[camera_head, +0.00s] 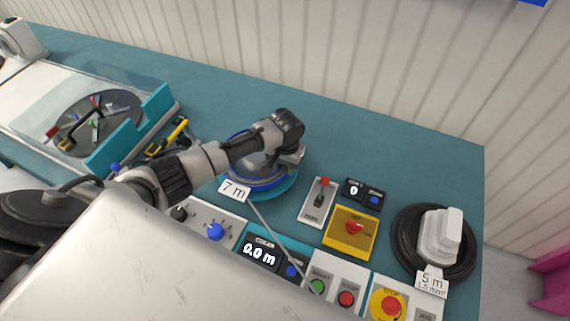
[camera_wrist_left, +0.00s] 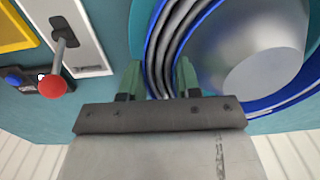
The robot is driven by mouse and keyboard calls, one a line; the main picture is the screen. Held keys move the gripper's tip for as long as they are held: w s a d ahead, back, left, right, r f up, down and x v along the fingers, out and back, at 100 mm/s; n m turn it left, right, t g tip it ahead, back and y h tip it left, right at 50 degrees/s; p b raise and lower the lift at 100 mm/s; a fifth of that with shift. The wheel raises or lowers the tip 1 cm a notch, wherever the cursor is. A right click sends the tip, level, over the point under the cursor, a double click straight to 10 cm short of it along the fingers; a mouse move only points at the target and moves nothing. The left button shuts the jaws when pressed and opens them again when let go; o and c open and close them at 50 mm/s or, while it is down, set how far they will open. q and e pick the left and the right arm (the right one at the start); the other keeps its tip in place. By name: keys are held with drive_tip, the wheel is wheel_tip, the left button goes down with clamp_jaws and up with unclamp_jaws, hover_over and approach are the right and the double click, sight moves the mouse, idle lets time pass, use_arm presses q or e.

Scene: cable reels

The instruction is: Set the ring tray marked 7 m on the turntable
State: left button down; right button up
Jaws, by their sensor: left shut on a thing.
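The blue-rimmed ring tray (camera_head: 262,184) is in the middle of the bench in the head view, partly hidden by my left arm. A white tag reading 7 m (camera_head: 234,190) shows at its front left. In the left wrist view the tray (camera_wrist_left: 157,55) holds dark coiled cable around a silver hub (camera_wrist_left: 225,60). My left gripper (camera_head: 291,160) is at the tray's right side, its green fingers (camera_wrist_left: 158,78) shut on the rim. A teal disc, apparently the turntable (camera_head: 287,192), lies under the tray; whether they touch is unclear. My right gripper is not in view.
A black cable coil (camera_head: 408,255) tagged 5 m lies right. A lever panel (camera_head: 319,202) and yellow button box (camera_head: 350,232) stand right of the tray. Control panels, with a 0.0 m display (camera_head: 260,251), line the front. A clear-lidded case with a dark disc (camera_head: 97,122) is left.

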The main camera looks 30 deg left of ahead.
use_arm(q)
drive_tip(key=shift+f, duration=0.55)
drive_tip(key=c, duration=0.8)
unclamp_jaws()
drive_tip(key=shift+o, duration=0.4)
drive_tip(key=shift+d, duration=0.1)
